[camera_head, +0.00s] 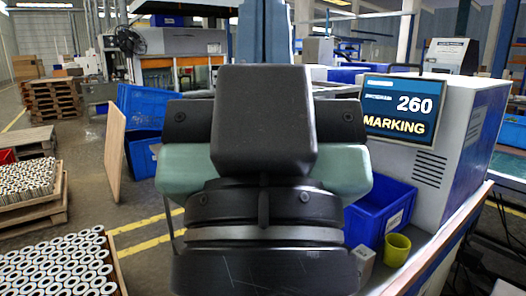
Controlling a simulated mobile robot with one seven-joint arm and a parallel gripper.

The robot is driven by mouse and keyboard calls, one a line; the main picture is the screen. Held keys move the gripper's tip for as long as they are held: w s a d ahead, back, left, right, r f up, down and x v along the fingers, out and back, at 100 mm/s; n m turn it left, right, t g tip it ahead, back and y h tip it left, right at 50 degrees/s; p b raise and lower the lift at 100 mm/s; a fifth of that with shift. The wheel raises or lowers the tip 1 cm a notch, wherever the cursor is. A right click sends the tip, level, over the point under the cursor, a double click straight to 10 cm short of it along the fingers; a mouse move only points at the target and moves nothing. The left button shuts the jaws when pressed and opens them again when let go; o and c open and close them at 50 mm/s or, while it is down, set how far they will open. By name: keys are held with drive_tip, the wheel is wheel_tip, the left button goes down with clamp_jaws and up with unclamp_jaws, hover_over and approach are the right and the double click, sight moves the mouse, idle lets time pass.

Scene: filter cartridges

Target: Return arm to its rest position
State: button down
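My arm (265,130) fills the middle of the head view, close to the camera. It shows as a black block above pale green side parts, with a dark rounded body and a grey band below. I see no gripper fingers; the arm's bulk hides what is directly behind it. Filter cartridges (65,272), white rings with dark centres, stand in dense rows at the lower left. More cartridges (25,182) stand on a wooden pallet farther back on the left.
A blue bin (375,215) and yellow cup (397,249) sit beside my arm. Blue crates (147,107), a leaning board (115,150) and stacked pallets (53,101) stand left. Floor shows between.

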wheel_tip(320, 180, up, 19)
drive_tip(key=p, duration=1.7)
drive_tip(key=shift+r, duration=0.2)
